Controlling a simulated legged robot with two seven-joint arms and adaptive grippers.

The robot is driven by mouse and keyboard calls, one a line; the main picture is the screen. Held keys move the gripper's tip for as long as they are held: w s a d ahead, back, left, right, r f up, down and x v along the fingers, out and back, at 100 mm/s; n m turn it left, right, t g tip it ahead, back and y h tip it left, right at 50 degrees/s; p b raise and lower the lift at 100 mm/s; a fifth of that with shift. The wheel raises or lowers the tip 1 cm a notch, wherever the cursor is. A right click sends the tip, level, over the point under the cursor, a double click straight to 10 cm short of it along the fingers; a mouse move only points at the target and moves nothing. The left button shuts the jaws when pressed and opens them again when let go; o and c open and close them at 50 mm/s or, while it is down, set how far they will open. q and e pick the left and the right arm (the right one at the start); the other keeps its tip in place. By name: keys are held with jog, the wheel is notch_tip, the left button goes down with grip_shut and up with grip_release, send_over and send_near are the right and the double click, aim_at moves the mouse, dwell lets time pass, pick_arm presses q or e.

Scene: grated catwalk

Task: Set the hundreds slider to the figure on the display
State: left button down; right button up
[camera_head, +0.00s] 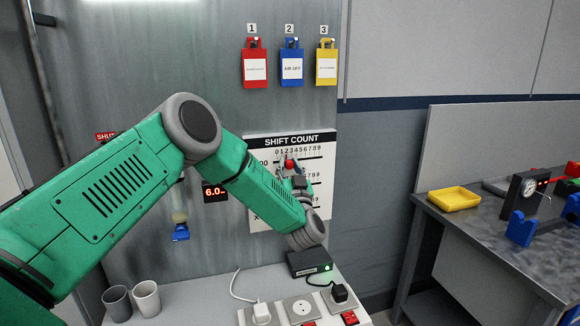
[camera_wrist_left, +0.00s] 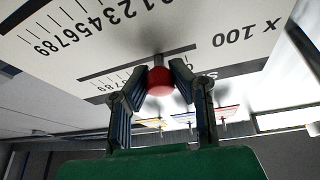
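The white SHIFT COUNT board (camera_head: 290,140) hangs on the grey wall with a row of digits and several slots. A red knob (camera_head: 289,164) stands out at its top row, towards the low digits; its exact figure cannot be told. In the left wrist view the red knob (camera_wrist_left: 160,81) is beside the "x 100" label (camera_wrist_left: 246,30). My left gripper (camera_wrist_left: 160,76) has its fingers closed against both sides of this knob. The display (camera_head: 214,192) shows red "6.0", its right end hidden behind my arm. My arm also covers the lower left of the board.
A white counter (camera_head: 190,298) below holds two cups (camera_head: 132,300), sockets (camera_head: 300,310) and a black box (camera_head: 310,262) with a green light. Red, blue and yellow tags (camera_head: 291,66) hang above the board. A workbench (camera_head: 480,240) stands at right.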

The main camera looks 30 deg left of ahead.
pick_arm(q)
jog(key=shift+d+b, duration=0.15)
jog(key=shift+b, duration=0.25)
jog(key=c, duration=1.3)
grip_release()
jog(key=shift+c, duration=0.2)
jog(key=shift+d+f, duration=0.1)
jog(key=shift+d, duration=0.1)
jog(key=v, duration=1.1)
jog(key=shift+s+d+f, duration=0.15)
jog(key=shift+s+d, duration=0.05)
jog(key=shift+d, duration=0.05)
